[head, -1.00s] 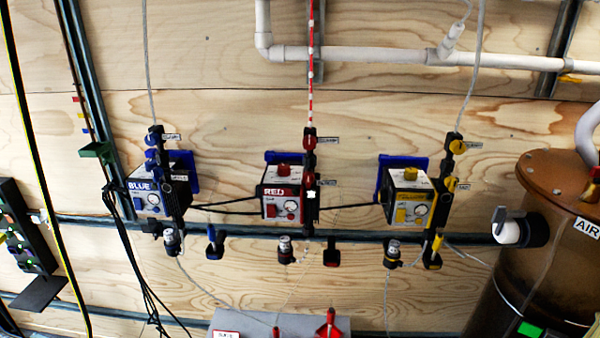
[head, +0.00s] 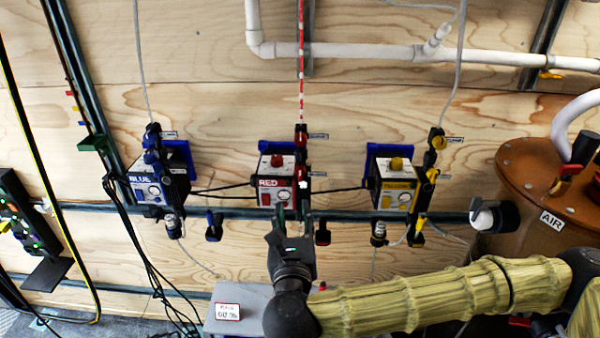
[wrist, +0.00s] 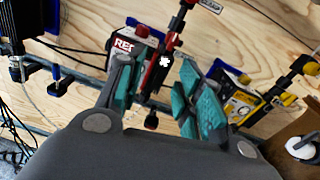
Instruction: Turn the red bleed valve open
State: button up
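The red unit (head: 277,183) is a box marked RED on the plywood wall. A black strip on its right side carries an upper red valve handle (head: 301,138) and a lower one (head: 301,170). Their labels are too small to read, so I cannot tell which is the bleed valve. In the wrist view the red unit (wrist: 131,47) and the upper red handle (wrist: 180,20) show beyond my fingers. My gripper (head: 292,213) is just below the red unit. It is open and empty, its teal-padded fingers (wrist: 157,92) apart. It hides the fitting below the unit.
The blue unit (head: 150,187) stands to the left and the yellow unit (head: 392,185) to the right, with black cables between. A brown AIR tank (head: 530,190) is at the right. A grey box (head: 235,300) lies below. White pipe (head: 360,53) crosses the top.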

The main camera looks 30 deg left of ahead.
aim_at(300, 172)
jog(key=w+a+r+p, duration=0.1)
jog(key=w, duration=0.2)
jog(key=w+a+r+m+p, duration=0.1)
jog(key=w+a, duration=0.1)
jog(key=w, duration=0.1)
jog(key=w+a+r+m+p, duration=0.1)
jog(key=w+p, duration=0.1)
jog(key=shift+w+a+t+h, duration=0.15)
jog(key=shift+w+t+h, duration=0.15)
jog(key=shift+w+t, duration=0.1)
jog(key=shift+x, duration=0.85)
jog(key=shift+f, duration=0.1)
grip_shut()
